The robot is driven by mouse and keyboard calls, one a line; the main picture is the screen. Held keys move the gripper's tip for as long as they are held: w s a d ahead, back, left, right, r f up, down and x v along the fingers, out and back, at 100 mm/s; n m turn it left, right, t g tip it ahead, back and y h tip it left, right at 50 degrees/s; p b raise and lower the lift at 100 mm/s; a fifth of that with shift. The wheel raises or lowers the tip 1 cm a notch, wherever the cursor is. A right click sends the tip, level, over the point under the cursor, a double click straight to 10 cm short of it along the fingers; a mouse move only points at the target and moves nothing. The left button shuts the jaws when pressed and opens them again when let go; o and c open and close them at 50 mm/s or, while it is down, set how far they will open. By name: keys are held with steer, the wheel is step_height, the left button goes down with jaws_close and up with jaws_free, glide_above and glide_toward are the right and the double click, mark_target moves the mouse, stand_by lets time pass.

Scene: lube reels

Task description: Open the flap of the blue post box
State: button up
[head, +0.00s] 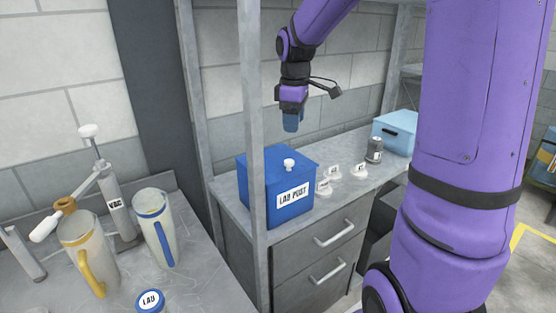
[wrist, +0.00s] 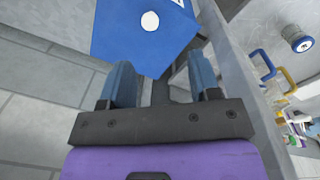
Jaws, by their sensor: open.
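The blue post box (head: 286,205), labelled "LAB POST", stands on the grey counter. Its flat blue top has a white knob (head: 289,164) on it, and the flap looks closed. My gripper (head: 292,121) hangs above the box, pointing down, and is apart from it. In the wrist view the blue box (wrist: 125,45) lies beyond my two open fingers (wrist: 163,88), with the white knob (wrist: 150,21) ahead of them. Nothing is between the fingers.
A grey shelf post (head: 254,120) rises in front of the box's left part. Small labelled items (head: 333,172), a grey canister (head: 374,150) and a light blue box (head: 397,132) stand to the right. Jugs (head: 155,228) crowd the left bench.

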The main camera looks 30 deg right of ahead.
mark_target(289, 161)
steer(key=shift+n, duration=0.6)
steer(key=w+f, duration=0.1)
steer(key=f, duration=0.3)
steer(key=w+f, duration=0.1)
steer(key=f, duration=0.4)
steer(key=w+d+f, duration=0.1)
steer(key=f, duration=0.3)
steer(key=shift+f, duration=0.2)
steer(key=shift+w+r, duration=0.1)
jaws_close()
